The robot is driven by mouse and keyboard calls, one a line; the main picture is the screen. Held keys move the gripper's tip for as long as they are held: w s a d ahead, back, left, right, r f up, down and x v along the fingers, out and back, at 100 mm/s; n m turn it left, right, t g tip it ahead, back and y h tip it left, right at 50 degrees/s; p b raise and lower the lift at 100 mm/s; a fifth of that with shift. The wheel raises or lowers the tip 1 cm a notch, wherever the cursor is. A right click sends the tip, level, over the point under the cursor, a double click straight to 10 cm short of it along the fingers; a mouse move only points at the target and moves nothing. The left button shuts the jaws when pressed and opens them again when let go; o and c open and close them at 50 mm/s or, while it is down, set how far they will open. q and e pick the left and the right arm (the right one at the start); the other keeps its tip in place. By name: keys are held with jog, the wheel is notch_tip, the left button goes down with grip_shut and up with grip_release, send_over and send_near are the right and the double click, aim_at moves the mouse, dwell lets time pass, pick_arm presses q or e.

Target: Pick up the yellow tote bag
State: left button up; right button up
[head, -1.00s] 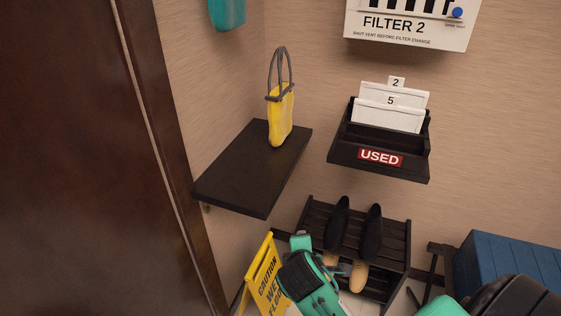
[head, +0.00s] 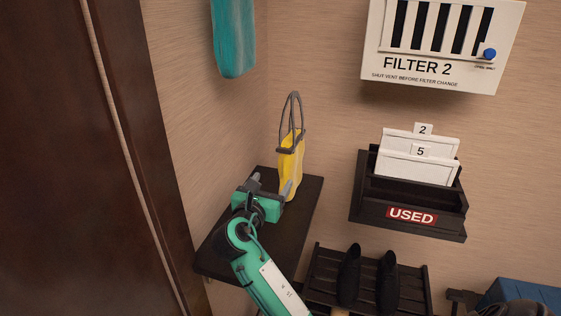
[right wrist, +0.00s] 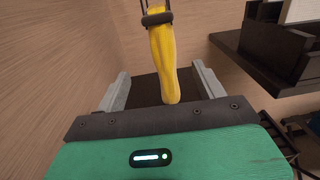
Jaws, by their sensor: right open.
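The yellow tote bag (head: 290,166) stands upright on a dark wall shelf (head: 222,256), with its grey loop handles pointing up. My right gripper (head: 271,184) is just in front of the bag over the shelf, and its fingers are open. In the right wrist view the bag (right wrist: 163,62) stands between the two spread fingers (right wrist: 164,88), with a gap on each side. The bag's lower part is partly hidden by the gripper in the head view. My left gripper is not in view.
A black rack marked USED (head: 366,201) holds white filters (head: 420,156) to the right. The FILTER 2 unit (head: 440,45) hangs above it. A shoe rack (head: 325,268) with dark shoes stands below. A teal hanging object (head: 233,38) is above left, near the brown door (head: 60,150).

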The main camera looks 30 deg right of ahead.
aim_at(283, 165)
jog(key=d, duration=0.1)
jog(key=w+d, duration=0.1)
jog(key=d+r, duration=0.1)
jog(key=shift+w+d+p, duration=0.35)
jog(key=shift+d+p, duration=0.05)
jog(key=x, duration=0.3)
jog(key=shift+w+a+f, duration=0.15)
jog(key=shift+a+f, duration=0.05)
jog(key=shift+w+d+r+p, duration=0.25)
jog(key=shift+w+d+p, duration=0.2)
jog(key=shift+d, duration=0.25)
jog(key=p+x, duration=0.1)
jog(key=x, duration=0.2)
jog(key=shift+w+d, duration=0.25)
jog(key=shift+w, duration=0.05)
jog(key=shift+w+d, duration=0.2)
jog(key=shift+d, duration=0.05)
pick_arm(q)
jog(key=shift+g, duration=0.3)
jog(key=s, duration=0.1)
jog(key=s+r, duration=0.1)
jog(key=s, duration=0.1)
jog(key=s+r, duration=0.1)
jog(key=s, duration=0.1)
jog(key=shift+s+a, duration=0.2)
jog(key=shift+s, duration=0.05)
pick_arm(e)
grip_shut()
jog(key=shift+r, duration=0.15)
